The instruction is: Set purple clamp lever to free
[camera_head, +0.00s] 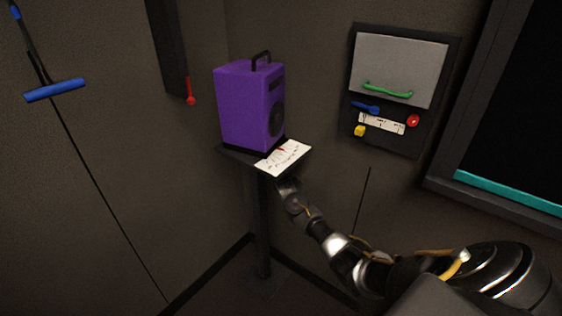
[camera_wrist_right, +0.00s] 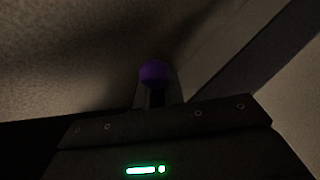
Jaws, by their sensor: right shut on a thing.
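The purple clamp lever shows in the right wrist view as a round purple knob (camera_wrist_right: 154,73) at the end of my right gripper (camera_wrist_right: 156,92). The gripper is shut on it. In the head view my right gripper (camera_head: 285,184) is low under the front edge of the small stand, below a white label card (camera_head: 283,158) with a red mark. The lever is hidden in the head view, and I cannot read its setting. My left gripper is not in view.
A purple speaker-like box (camera_head: 248,108) stands on the stand's top, on a dark post (camera_head: 263,225). On the right wall is a panel (camera_head: 400,70) with a green handle and coloured knobs. A red lever (camera_head: 191,98) and a blue handle (camera_head: 55,90) are at left.

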